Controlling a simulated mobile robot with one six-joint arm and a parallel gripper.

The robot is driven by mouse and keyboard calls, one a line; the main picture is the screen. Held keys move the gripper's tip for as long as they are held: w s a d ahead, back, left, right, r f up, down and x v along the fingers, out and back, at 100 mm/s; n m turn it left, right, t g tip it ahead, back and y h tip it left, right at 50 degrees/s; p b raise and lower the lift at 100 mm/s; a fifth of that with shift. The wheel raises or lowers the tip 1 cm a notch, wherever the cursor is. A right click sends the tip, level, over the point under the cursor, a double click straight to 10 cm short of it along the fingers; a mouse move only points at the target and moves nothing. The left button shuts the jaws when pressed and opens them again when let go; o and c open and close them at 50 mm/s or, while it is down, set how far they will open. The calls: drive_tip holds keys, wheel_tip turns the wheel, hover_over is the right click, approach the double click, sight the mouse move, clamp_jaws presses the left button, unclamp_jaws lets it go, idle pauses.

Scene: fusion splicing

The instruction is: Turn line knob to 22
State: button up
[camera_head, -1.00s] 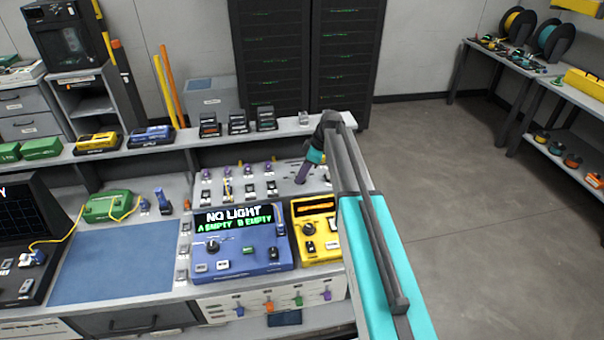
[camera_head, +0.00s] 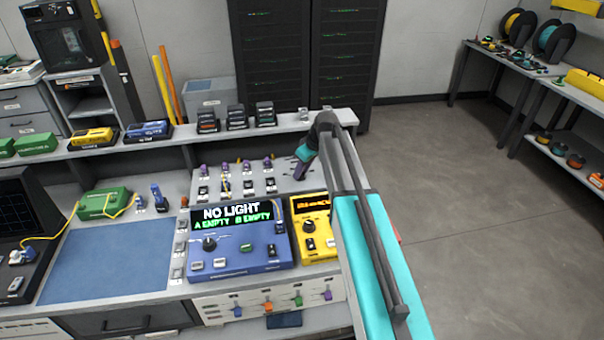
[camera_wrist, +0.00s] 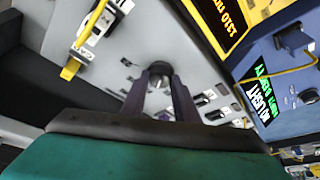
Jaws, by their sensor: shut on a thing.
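A dark round knob (camera_wrist: 159,69) stands on a grey panel in the wrist view. My gripper (camera_wrist: 161,80) is shut on it, with one finger on each side. In the head view my gripper (camera_head: 298,174) reaches down to the back right of the grey panel (camera_head: 285,186), and there the knob is hidden by the fingers and arm. The knob's pointer and scale cannot be read in either view.
A yellow instrument (camera_head: 320,252) with an orange-lettered screen sits in front of the panel. Left of it is a blue unit (camera_head: 262,262) showing NO LIGHT, A EMPTY, B EMPTY. Rows of small connectors (camera_head: 226,186) fill the panel's left. A blue mat (camera_head: 105,262) is clear.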

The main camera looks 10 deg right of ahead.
drive_tip(key=shift+a+m+t+h+b, duration=0.1)
drive_tip(key=shift+m+t+h+b, duration=0.25)
drive_tip(key=shift+m, duration=0.75)
drive_tip(key=o, duration=1.1)
drive_tip(key=shift+c, duration=0.2)
drive_tip(key=b+v, duration=0.3)
drive_tip(key=v, duration=1.1)
